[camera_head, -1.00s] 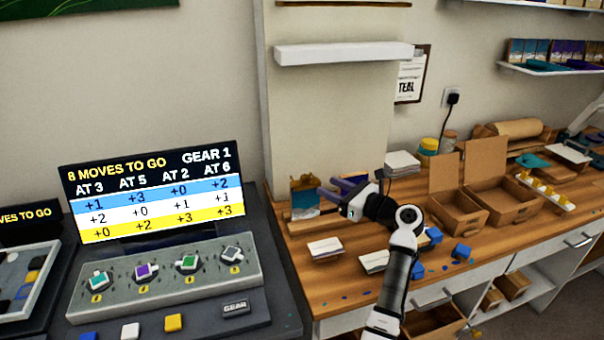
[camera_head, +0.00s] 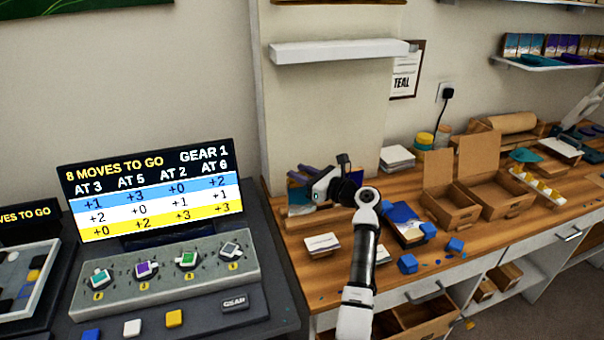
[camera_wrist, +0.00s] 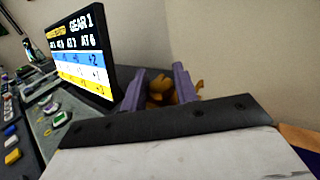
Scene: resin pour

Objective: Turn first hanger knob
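The control panel (camera_head: 165,287) stands at the left below a lit screen (camera_head: 150,190) reading "8 moves to go" and "Gear 1". Its sloped face carries a row of knobs: teal (camera_head: 100,278) at the far left, then purple (camera_head: 146,269), green (camera_head: 187,260) and a whitish one (camera_head: 230,250). The leftmost knob is untouched by my gripper. My gripper (camera_head: 298,176) is up over the wooden bench, right of the screen and apart from the panel. In the wrist view, its purple fingers (camera_wrist: 160,88) stand apart, with an orange-yellow thing (camera_wrist: 158,90) seen behind them, partly hidden.
Blue, white and yellow buttons (camera_head: 132,327) and a GEAR key (camera_head: 234,302) lie in front of the knobs. The wooden bench (camera_head: 335,275) holds cards (camera_head: 322,244), blue blocks (camera_head: 407,264) and open cardboard boxes (camera_head: 452,205). A white shelf (camera_head: 340,51) juts out above my arm.

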